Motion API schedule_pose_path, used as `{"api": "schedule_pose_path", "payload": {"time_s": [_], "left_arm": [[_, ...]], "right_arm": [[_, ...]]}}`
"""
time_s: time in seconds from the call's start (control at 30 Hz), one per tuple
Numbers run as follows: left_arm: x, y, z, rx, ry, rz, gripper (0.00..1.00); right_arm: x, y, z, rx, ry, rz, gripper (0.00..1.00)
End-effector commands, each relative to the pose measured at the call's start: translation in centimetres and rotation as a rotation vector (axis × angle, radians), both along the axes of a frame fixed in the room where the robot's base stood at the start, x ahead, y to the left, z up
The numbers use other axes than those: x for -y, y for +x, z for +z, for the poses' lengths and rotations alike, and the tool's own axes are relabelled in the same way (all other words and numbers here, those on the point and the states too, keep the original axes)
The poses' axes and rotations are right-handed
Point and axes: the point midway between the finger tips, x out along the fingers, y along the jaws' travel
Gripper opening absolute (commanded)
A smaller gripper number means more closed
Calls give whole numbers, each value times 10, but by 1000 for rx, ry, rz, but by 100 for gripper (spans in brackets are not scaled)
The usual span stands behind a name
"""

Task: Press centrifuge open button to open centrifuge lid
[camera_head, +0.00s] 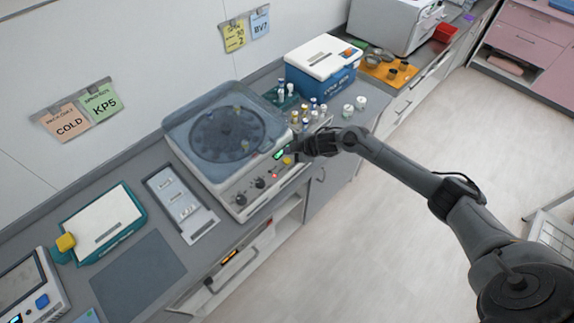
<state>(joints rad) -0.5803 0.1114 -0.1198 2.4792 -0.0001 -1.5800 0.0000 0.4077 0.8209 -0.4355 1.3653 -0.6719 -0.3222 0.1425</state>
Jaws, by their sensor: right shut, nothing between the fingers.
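The centrifuge (222,178) stands on the counter at the picture's middle left. Its see-through lid (180,113) lies over the dark round rotor (220,135) and looks down. The front panel has two dark knobs, one of them here (260,183), a small red light (274,175), a green display (279,154) and a yellow button (287,160). My right gripper (298,150) is shut and empty at the panel's right end, close to the display and yellow button. I cannot tell whether it touches the panel. My left gripper is out of view.
Several small bottles (313,106) stand right of the centrifuge, before a blue and white cool box (322,67). An orange tray (383,70) with cups lies farther right. A grey rack (178,200) and a white-topped teal box (105,222) are at left. The floor in front is clear.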

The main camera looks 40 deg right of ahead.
Motion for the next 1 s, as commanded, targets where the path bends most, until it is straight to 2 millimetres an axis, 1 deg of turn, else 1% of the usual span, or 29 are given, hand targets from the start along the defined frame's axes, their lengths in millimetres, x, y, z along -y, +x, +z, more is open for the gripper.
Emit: {"api": "schedule_pose_path", "payload": {"time_s": [0.03, 0.23, 1.0], "left_arm": [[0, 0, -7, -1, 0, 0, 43], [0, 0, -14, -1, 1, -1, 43], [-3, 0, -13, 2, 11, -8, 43]], "right_arm": [[0, 0, -9, -2, 0, -1, 0], [0, 0, -20, -1, 1, 0, 0], [0, 0, -21, 1, 1, 1, 0]]}}
